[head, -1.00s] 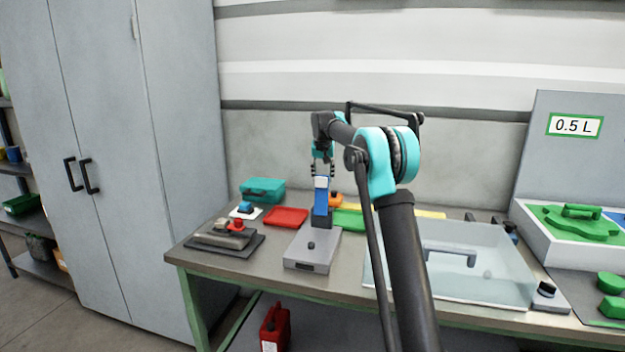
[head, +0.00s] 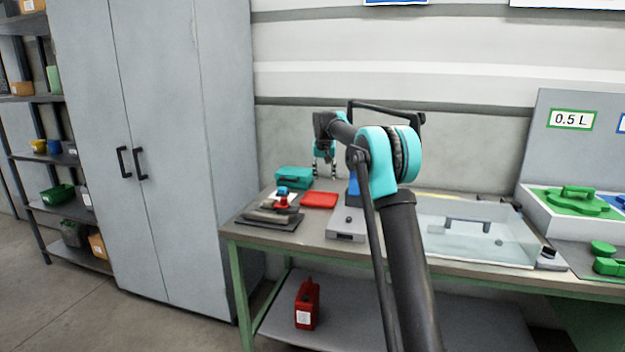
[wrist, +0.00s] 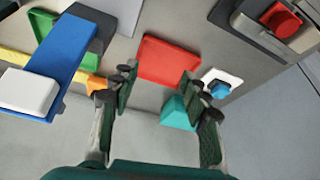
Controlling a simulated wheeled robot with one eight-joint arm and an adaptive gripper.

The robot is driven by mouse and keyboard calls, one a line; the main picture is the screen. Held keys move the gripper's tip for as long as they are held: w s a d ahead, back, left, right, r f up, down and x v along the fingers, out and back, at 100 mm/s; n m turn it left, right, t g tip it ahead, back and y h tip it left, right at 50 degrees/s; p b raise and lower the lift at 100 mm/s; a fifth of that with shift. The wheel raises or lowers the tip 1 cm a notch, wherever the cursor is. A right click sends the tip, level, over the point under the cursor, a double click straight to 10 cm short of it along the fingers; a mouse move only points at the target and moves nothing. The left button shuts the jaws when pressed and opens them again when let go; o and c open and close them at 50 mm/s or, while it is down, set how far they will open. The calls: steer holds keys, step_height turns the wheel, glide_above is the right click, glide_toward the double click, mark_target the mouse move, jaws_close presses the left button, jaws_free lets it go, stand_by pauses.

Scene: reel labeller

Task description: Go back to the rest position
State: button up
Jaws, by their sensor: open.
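My gripper (head: 325,166) hangs over the workbench (head: 300,236) in the head view, to the left of the blue upright piece (head: 353,190) of the reel labeller, which my arm partly hides. In the wrist view my gripper (wrist: 155,92) is open, with nothing between its fingers. The blue piece (wrist: 62,52) with its white block (wrist: 28,92) is at the left there, apart from the fingers. The labeller's grey base (head: 346,224) stands on the bench.
A red tray (head: 319,200), a teal case (head: 294,178) and a device with a red knob (head: 270,213) lie on the bench's left part. A clear tank (head: 470,235) stands right of my arm. A grey cabinet (head: 165,120) stands left; a red canister (head: 307,304) is below.

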steer(key=s+d+f, duration=0.2)
steer(key=s+d, duration=0.1)
steer(key=s, duration=0.6)
steer(key=s+d+f, duration=0.2)
steer(key=s+d, duration=0.1)
steer(key=s, duration=0.5)
steer(key=s+d+f, duration=0.2)
steer(key=s+d, duration=0.2)
steer(key=s, duration=0.5)
steer(key=s+d+f, duration=0.1)
steer(key=s+f, duration=0.4)
steer(key=s, duration=0.5)
steer(key=s+d+f, duration=0.1)
steer(key=s+f, duration=0.4)
steer(key=s, duration=0.6)
steer(key=s+d+f+n, duration=0.1)
steer(key=s+f, duration=0.4)
steer(key=s, duration=0.6)
steer(key=shift+d+f, duration=0.35)
steer(key=shift+d, duration=0.15)
